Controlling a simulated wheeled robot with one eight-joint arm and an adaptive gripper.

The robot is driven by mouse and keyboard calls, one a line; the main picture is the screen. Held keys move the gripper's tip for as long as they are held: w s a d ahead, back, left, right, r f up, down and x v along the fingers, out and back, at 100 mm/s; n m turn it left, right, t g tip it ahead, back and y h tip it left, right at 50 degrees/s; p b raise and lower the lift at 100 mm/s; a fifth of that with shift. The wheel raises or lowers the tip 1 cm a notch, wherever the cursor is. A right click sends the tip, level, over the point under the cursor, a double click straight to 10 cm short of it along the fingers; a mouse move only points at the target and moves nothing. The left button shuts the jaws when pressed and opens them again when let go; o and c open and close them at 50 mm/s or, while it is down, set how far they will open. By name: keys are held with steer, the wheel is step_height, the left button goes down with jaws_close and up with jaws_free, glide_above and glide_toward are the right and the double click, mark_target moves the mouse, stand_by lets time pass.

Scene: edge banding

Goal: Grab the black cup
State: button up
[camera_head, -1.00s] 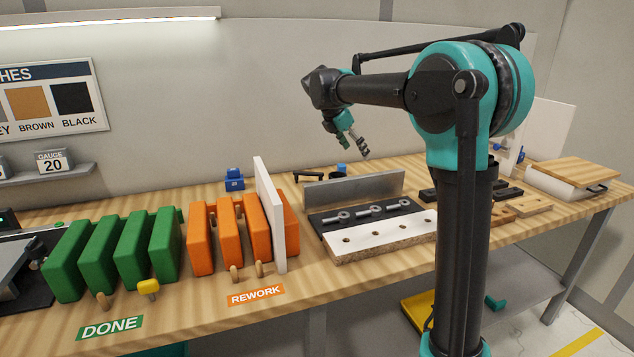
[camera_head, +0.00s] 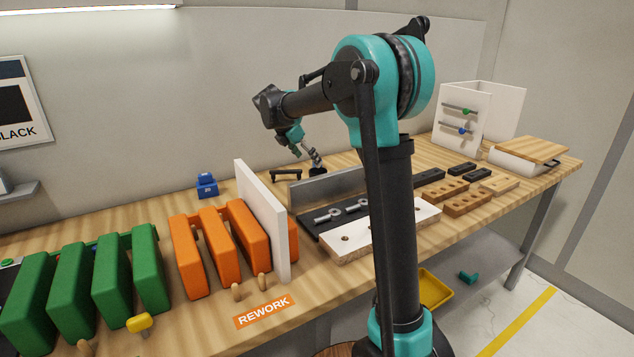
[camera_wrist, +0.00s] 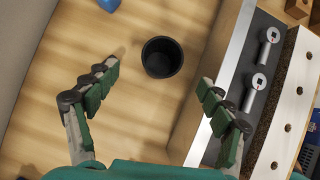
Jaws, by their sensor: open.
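The black cup (camera_wrist: 162,57) stands on the wooden bench in the wrist view, its open mouth toward the camera, beyond and between my fingertips. In the head view the cup (camera_head: 317,169) is a small dark shape behind the grey metal fence, partly hidden by my gripper. My gripper (camera_wrist: 157,88) is open and empty, with one green-padded finger on each side. It also shows in the head view (camera_head: 310,156), hanging above the back of the bench near the cup. The fingers do not appear to touch the cup.
The grey fence (camera_head: 325,186) and a black plate with bolts (camera_wrist: 257,75) lie right of the cup in the wrist view. A white drilled board (camera_head: 385,230) is in front. A blue object (camera_wrist: 109,4) is at the upper left. Bare bench (camera_wrist: 125,120) lies between the fingers.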

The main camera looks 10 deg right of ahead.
mark_target(318, 171)
steer(key=x, duration=0.8)
steer(key=shift+d, duration=0.3)
steer(key=c, duration=1.3)
steer(key=shift+o, duration=0.2)
step_height(318, 171, up, 20)
